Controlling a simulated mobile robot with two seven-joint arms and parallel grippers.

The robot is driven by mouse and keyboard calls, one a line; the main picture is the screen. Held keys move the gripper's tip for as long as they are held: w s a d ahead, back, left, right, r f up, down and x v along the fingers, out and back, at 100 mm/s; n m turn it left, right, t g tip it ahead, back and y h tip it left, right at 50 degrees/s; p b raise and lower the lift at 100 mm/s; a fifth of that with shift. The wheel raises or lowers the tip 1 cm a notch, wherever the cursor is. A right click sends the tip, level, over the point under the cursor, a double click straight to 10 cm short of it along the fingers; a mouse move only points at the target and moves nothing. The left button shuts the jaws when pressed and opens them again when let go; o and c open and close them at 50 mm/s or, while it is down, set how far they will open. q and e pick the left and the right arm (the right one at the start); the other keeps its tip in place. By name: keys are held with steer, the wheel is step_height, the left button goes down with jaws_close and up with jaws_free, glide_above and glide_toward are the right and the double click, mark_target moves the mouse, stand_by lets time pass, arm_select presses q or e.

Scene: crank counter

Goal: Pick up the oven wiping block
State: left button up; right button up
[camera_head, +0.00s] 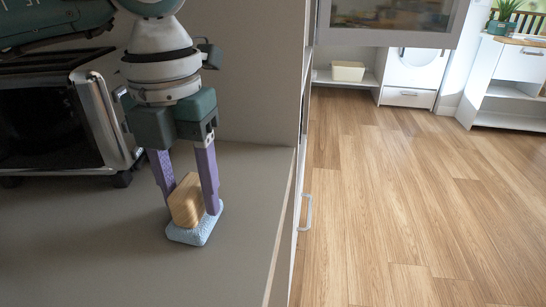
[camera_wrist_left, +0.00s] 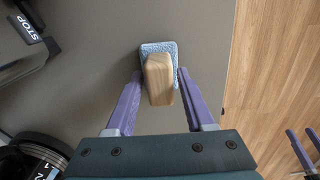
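The oven wiping block is a wooden handle (camera_head: 186,200) on a pale blue wiping pad (camera_head: 192,234), resting on the grey counter. In the left wrist view, the handle (camera_wrist_left: 159,80) sits above the blue pad (camera_wrist_left: 158,47). My left gripper (camera_head: 190,205) points down with its purple fingers on either side of the handle. The fingers are open, with a narrow gap beside the handle in the left wrist view. My right gripper (camera_wrist_left: 305,148) shows only partly at the lower right of that view, its purple fingers apart and empty, over the floor side.
A toaster oven (camera_head: 60,120) with a metal handle stands on the counter left of the block. The counter (camera_head: 110,260) is clear in front, and its edge runs close to the right. Wooden floor lies beyond, with white cabinets (camera_head: 505,85) at the back.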

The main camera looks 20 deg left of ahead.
mark_target(188, 186)
arm_select(q)
jaws_close()
stand_by(0.4)
step_height(188, 186, up, 20)
steer(key=p, duration=0.3)
steer(key=shift+p, duration=0.35)
steer(key=shift+c, duration=1.4)
jaws_free()
jaws_close()
